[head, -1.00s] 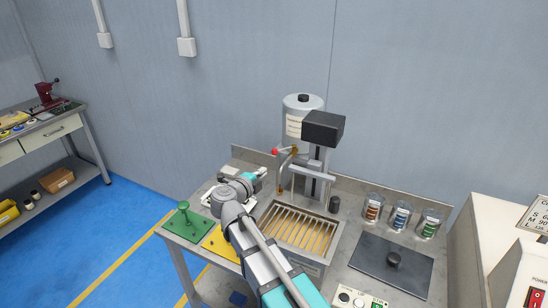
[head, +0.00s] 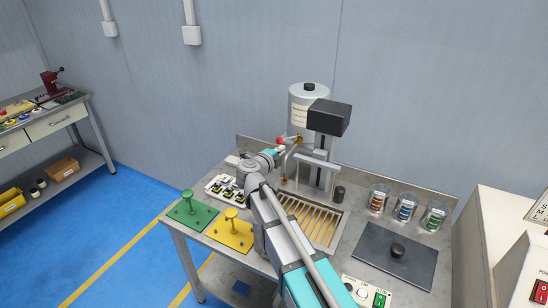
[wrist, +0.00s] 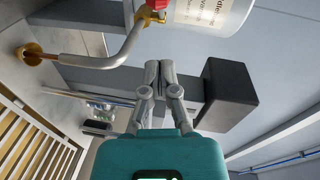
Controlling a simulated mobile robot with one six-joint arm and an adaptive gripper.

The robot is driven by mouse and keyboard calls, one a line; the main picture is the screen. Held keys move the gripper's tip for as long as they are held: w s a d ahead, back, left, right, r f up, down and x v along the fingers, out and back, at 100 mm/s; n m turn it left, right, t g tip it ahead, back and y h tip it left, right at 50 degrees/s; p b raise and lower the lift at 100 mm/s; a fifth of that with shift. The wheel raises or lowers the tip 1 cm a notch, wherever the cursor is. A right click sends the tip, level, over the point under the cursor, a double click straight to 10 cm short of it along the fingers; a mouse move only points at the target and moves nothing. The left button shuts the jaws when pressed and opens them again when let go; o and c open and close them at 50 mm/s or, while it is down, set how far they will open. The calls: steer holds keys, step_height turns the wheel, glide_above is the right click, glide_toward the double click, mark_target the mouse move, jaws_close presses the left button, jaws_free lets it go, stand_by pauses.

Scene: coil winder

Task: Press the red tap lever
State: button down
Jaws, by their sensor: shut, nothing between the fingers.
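The red tap lever (head: 280,141) shows as a small red ball left of the silver tank (head: 302,96). In the wrist view the red lever (wrist: 157,4) is cut off by the top edge, above a brass tap body (wrist: 148,17). A bent spout (wrist: 110,58) runs from the tap to the left. My gripper (head: 283,148) is just below the red ball in the head view; its fingers are small there. In the wrist view my gripper (wrist: 160,68) has its fingers together and empty, apart from the lever.
A black box (head: 329,117) stands right of the tank, above a slatted basin (head: 335,229). Green (head: 191,212) and yellow (head: 232,238) plates with posts lie at the left. Jars (head: 405,205) and a dark lidded plate (head: 380,240) are at the right.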

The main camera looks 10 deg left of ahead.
steer(key=shift+w+a+f+b, duration=0.15)
steer(key=shift+w+a, duration=0.05)
steer(key=shift+w, duration=0.55)
steer(key=shift+w+a+f+b, duration=0.15)
steer(key=shift+w+a, duration=0.1)
steer(key=shift+w, duration=0.5)
steer(key=shift+w+a+f+b, duration=0.1)
steer(key=shift+w+a+f, duration=0.1)
steer(key=shift+w, duration=0.55)
steer(key=shift+w+d, duration=0.15)
steer(key=shift+w, duration=0.05)
